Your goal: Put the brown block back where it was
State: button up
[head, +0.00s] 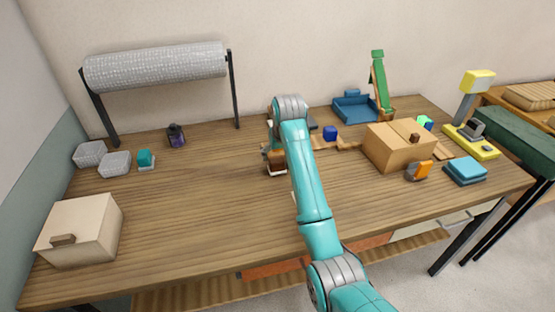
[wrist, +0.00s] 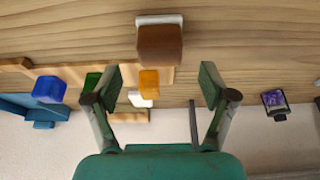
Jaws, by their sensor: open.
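The brown block (wrist: 160,45) sits on or over a white pad (wrist: 163,19) in the wrist view; whether they touch is unclear. In the head view the block (head: 277,157) is partly hidden by my arm and gripper. My gripper (wrist: 160,76) is open. Its two green fingers stand wide apart, one on each side of the block's line, with the block just past the fingertips and not gripped. In the head view my gripper (head: 268,148) is low over the middle of the table, close to the block.
An orange block (wrist: 149,82) and a blue block (wrist: 49,89) lie near a wooden strip. A cardboard box (head: 395,147) stands right of my arm. A purple block (head: 176,134) and a teal block (head: 146,157) stand left. The table's left middle is clear.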

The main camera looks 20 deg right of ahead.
jog(key=v, duration=0.7)
